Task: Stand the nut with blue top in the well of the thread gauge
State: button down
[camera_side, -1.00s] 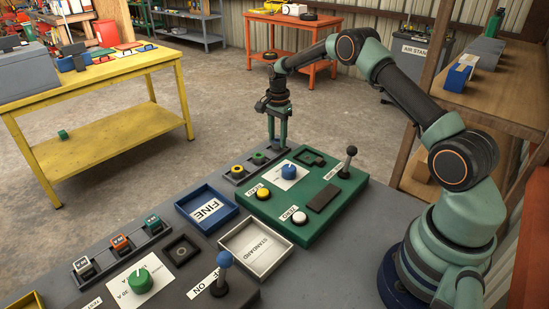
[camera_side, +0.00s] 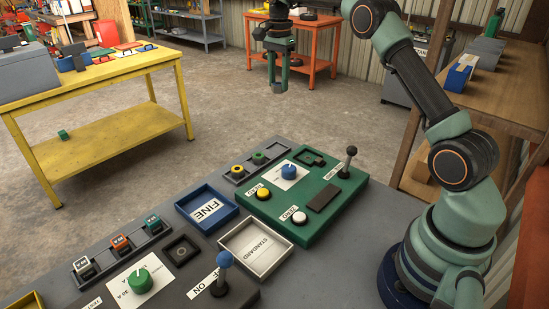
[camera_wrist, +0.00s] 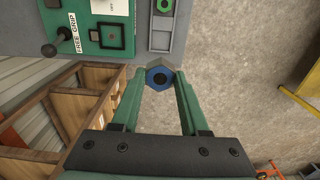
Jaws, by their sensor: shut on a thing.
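The nut with blue top (camera_wrist: 160,78) is between my fingertips in the wrist view, its blue ring and dark hole facing the camera. My gripper (camera_side: 281,88) is shut on it, raised high above the floor beyond the bench in the side view. The nut is hard to make out there. A green panel (camera_side: 325,205) has a square dark-framed well (camera_side: 312,158) at its far edge, which also shows in the wrist view (camera_wrist: 112,37). A dark panel has another square recess (camera_side: 181,250). I cannot tell which panel is the thread gauge.
A grey rack (camera_side: 271,149) holds a yellow-topped nut (camera_side: 238,170) and a green-topped nut (camera_side: 258,158). Levers (camera_side: 349,160) (camera_side: 224,262) stand up from the panels. A blue FINE tray (camera_side: 180,208) and white STANDARD tray (camera_side: 229,243) lie between them.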

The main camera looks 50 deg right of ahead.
jog(key=s+r, duration=0.3)
jog(key=s, duration=0.2)
send_over(308, 158)
notch_tip(308, 158, down, 20)
jog(key=shift+r, duration=0.15)
dwell(0.4)
jog(key=shift+c, duration=2.1)
grip_release()
